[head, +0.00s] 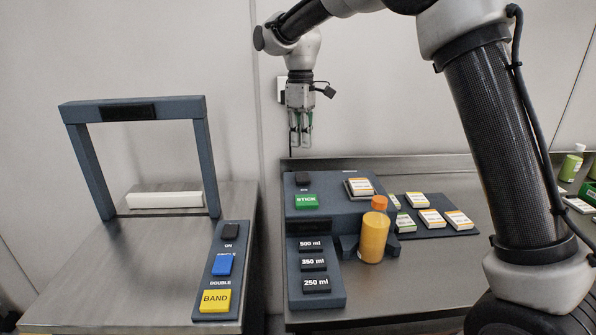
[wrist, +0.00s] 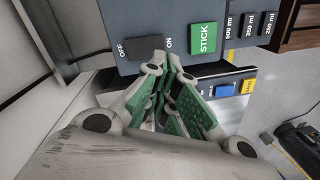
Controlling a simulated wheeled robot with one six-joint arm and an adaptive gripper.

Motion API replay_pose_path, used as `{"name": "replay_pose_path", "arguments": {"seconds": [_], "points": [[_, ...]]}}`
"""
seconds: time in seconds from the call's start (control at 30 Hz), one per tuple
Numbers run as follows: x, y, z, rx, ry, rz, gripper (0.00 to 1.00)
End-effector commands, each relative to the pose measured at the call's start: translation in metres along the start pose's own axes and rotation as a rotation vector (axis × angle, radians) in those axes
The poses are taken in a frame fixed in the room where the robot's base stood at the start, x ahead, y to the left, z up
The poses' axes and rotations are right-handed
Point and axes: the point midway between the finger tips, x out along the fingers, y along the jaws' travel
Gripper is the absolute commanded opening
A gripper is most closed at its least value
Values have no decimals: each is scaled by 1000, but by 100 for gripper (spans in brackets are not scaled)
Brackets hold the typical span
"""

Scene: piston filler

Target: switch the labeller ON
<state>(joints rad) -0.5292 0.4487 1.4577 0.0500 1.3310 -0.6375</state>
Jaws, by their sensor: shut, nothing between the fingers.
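The labeller (head: 332,205) is a dark blue-grey box on the right bench. Its black switch (head: 303,179) sits at the back left of its top, behind the green STICK button (head: 306,202). In the wrist view the switch (wrist: 143,48) lies between the words OFF and ON, beside the STICK button (wrist: 204,38). I cannot tell which way it is tipped. My gripper (head: 300,143) is shut and empty, pointing down above the back left of the labeller, apart from it. In the wrist view the fingertips (wrist: 168,68) appear just below the switch and overlap its lower edge.
An orange-capped yellow bottle (head: 374,238) stands at the labeller's front, beside the black volume buttons (head: 313,264). Labelled blocks (head: 432,218) lie on a dark mat to the right. The left bench holds a grey arch (head: 88,165) and a panel (head: 210,285) with its own ON switch and BAND button.

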Motion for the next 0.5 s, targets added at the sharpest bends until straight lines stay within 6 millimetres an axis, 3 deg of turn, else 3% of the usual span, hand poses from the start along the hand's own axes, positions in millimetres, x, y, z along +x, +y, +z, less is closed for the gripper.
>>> {"name": "replay_pose_path", "arguments": {"seconds": [0.03, 0.13, 0.3, 0.5], "points": [[-11, 8, -13, -76, 9, 3, 0], [-46, 10, -19, -244, 29, 13, 0], [-48, 3, -11, -395, 2, -18, 0], [-48, 3, -11, -422, 2, -17, 0]]}}
